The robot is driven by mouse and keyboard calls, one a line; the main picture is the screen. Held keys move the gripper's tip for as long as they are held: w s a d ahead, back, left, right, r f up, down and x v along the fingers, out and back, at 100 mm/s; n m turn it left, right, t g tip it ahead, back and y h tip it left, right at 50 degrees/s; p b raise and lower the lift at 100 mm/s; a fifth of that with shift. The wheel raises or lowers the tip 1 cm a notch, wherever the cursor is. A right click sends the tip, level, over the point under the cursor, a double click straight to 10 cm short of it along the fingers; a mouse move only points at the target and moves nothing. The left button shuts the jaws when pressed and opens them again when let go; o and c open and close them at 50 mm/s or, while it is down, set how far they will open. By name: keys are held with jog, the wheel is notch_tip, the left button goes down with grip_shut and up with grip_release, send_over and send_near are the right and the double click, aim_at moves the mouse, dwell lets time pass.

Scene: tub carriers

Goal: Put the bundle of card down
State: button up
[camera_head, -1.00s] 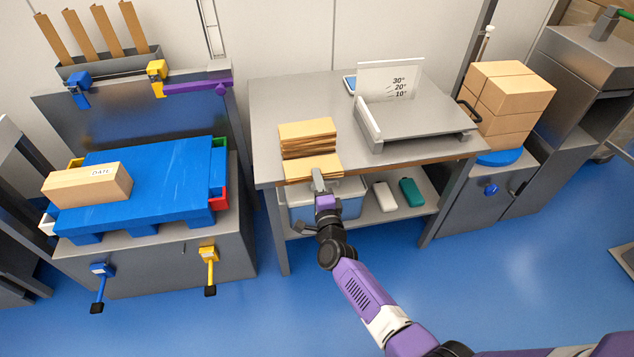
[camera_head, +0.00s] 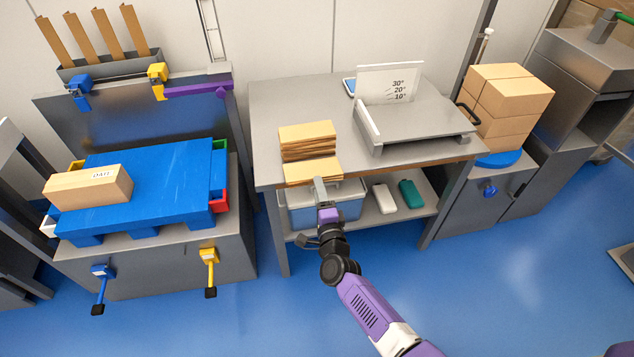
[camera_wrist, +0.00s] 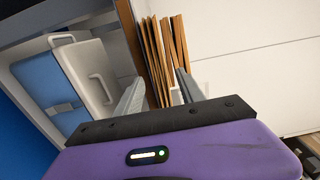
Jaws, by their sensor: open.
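The bundle of card (camera_head: 313,171) is a flat tan stack lying at the front edge of the grey table, just in front of a taller pile of card (camera_head: 307,140). My gripper (camera_head: 319,184) is at the table's front edge, close in front of the bundle. In the wrist view the card (camera_wrist: 165,50) shows as several tan sheets on edge beyond my gripper (camera_wrist: 160,85). Its two grey fingers stand apart with nothing clearly held between them. Whether a fingertip touches the card cannot be told.
The grey table (camera_head: 270,100) has a tilted-plate stand (camera_head: 415,130) with an angle scale to the right of the card. A lidded box (camera_head: 345,205) and white and teal items (camera_head: 411,194) sit on the shelf below. Left stands a blue pallet (camera_head: 160,180) with a carton.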

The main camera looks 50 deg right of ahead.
jog(key=v, duration=0.9)
jog(key=shift+p, duration=0.35)
jog(key=s+a+r+n+t+y, duration=0.1)
jog(key=s+a+r+n+y, duration=0.2)
jog(key=s+a+n, duration=0.5)
jog(key=s+a+r+n+t+y, duration=0.1)
jog(key=s+a+r+n+y, duration=0.3)
jog(key=s, duration=0.6)
jog(key=s+a+r+n+g+y, duration=0.2)
jog(key=s+a+r+n, duration=0.4)
jog(key=s+r+n, duration=0.5)
jog(key=shift+s+r+n+y, duration=0.25)
jog(key=shift+s+n+y, duration=0.25)
jog(key=shift+n, duration=0.4)
